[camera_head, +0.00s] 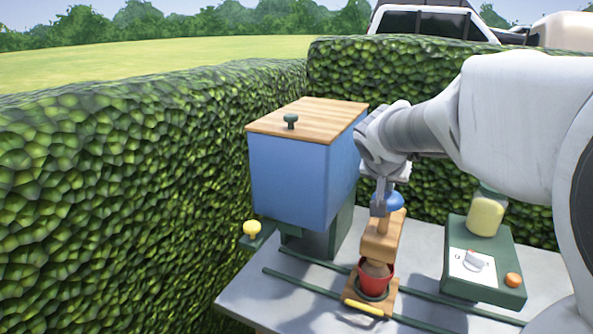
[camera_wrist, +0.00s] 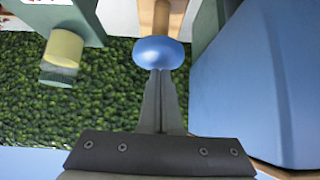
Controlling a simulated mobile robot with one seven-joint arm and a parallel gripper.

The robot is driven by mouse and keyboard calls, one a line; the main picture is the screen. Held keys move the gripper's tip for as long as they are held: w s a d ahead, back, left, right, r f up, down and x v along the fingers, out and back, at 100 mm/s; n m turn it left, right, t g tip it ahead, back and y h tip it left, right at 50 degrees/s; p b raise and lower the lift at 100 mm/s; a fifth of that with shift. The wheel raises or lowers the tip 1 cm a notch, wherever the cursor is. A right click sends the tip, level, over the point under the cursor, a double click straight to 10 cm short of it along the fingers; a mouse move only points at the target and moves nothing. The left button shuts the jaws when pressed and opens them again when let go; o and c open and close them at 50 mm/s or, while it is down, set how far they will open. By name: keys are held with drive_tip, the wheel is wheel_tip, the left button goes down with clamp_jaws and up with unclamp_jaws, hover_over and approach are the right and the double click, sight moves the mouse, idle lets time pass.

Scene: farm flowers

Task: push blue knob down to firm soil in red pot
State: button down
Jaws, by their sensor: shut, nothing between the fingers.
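The blue knob (camera_head: 388,201) sits on top of a wooden press (camera_head: 381,240). The red pot (camera_head: 376,279) stands beneath the press on a small wooden carriage (camera_head: 354,297) with a yellow handle. A brown wooden piece reaches down into the pot's mouth; the soil is hidden. My gripper (camera_head: 381,208) is shut and empty, pointing down at the knob. In the wrist view the closed fingertips (camera_wrist: 160,72) meet the edge of the blue knob (camera_wrist: 159,52), at or very near contact. I cannot tell whether they press on it.
A blue bin (camera_head: 290,175) with a wooden lid stands left of the press, with a yellow knob (camera_head: 252,229) low at its side. A green control box (camera_head: 484,260) with a dial and orange button is on the right. Green rails (camera_head: 310,286) cross the grey table (camera_head: 262,309). Hedges stand behind.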

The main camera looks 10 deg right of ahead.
drive_tip(key=shift+s+f+b, duration=0.1)
drive_tip(key=shift+f+b, duration=2.45)
drive_tip(key=shift+b, duration=0.75)
wheel_tip(320, 180, up, 5)
drive_tip(key=p, duration=0.3)
drive_tip(key=shift+p, duration=0.3)
drive_tip(key=v, duration=0.9)
drive_tip(key=shift+s+a, duration=0.25)
drive_tip(key=shift+r, duration=0.1)
